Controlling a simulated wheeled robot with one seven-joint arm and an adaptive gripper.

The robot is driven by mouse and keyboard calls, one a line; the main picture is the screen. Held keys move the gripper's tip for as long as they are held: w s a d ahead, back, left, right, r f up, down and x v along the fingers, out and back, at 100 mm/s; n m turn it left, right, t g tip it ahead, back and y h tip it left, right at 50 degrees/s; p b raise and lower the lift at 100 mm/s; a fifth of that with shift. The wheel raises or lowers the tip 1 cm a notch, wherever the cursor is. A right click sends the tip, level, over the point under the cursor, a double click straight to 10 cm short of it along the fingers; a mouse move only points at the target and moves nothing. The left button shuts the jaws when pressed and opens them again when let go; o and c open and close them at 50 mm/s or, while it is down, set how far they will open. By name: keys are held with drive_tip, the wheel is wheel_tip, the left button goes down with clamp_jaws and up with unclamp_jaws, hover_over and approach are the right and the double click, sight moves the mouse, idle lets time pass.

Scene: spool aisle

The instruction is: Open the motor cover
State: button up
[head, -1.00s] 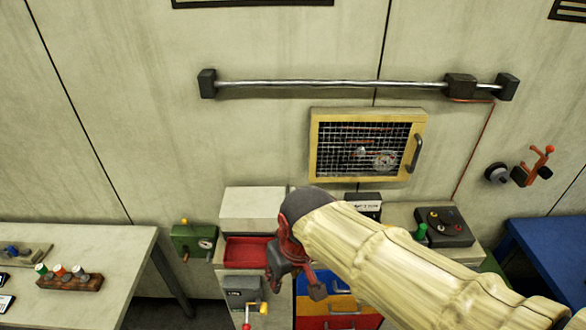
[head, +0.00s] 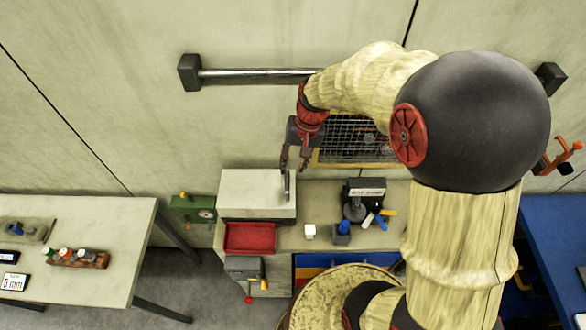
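A pale box with a flat top (head: 250,184) stands on the bench, with a dark upright handle-like bar (head: 287,186) at its right side. A yellow-framed mesh panel (head: 348,150) is on the wall behind, partly hidden by my arm. It looks shut. I cannot tell which of the two is the motor cover. My gripper (head: 294,166) points down above the right end of the pale box. Its two dark fingers are apart, with nothing seen between them. The left fingertip is close to the top of the bar; contact cannot be told.
A red tray (head: 249,238) sits in front of the pale box. A metal rail (head: 250,76) runs along the wall. A side table (head: 110,215) stands left.

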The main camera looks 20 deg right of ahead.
sight(288, 180)
drive_tip(key=f, duration=0.2)
drive_tip(key=a+f, duration=0.1)
drive_tip(key=f, duration=0.4)
drive_tip(key=shift+w+a, duration=0.15)
drive_tip(key=shift+w, duration=0.15)
drive_tip(key=shift+c, duration=0.4)
clamp_jaws()
